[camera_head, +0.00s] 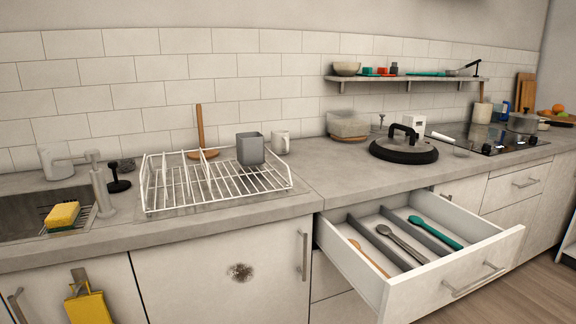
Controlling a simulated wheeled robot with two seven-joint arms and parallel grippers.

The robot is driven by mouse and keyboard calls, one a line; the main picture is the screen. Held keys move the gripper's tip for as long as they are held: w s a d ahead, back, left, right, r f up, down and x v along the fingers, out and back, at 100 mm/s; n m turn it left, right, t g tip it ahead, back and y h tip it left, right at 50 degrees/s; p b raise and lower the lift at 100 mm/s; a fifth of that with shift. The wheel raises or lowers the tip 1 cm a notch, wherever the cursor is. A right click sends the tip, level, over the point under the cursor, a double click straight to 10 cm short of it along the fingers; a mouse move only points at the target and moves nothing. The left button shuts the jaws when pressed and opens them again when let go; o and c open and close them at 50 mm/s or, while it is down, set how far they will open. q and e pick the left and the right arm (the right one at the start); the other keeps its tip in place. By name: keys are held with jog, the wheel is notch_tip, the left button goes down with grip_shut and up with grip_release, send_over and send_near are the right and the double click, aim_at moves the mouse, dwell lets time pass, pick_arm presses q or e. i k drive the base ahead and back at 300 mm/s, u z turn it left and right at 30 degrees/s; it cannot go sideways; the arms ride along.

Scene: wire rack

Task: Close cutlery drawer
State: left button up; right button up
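The cutlery drawer (455,272) is pulled far out from the cabinet under the counter at the right of centre. Its front panel has a metal bar handle (474,281). Inside, grey dividers make compartments. A teal utensil (435,232), a grey utensil (402,245) and a wooden one (368,257) lie in them. Neither of my grippers shows in this view.
A wire dish rack (215,182) with a grey cup (250,148) stands on the counter. A sink with a yellow sponge (62,216) is at the left. Open floor (535,262) lies at the lower right.

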aim_at(415, 290)
jog(key=z, duration=2.65)
jog(key=i, duration=0.5)
jog(key=u, duration=2.15)
jog(key=i, duration=0.5)
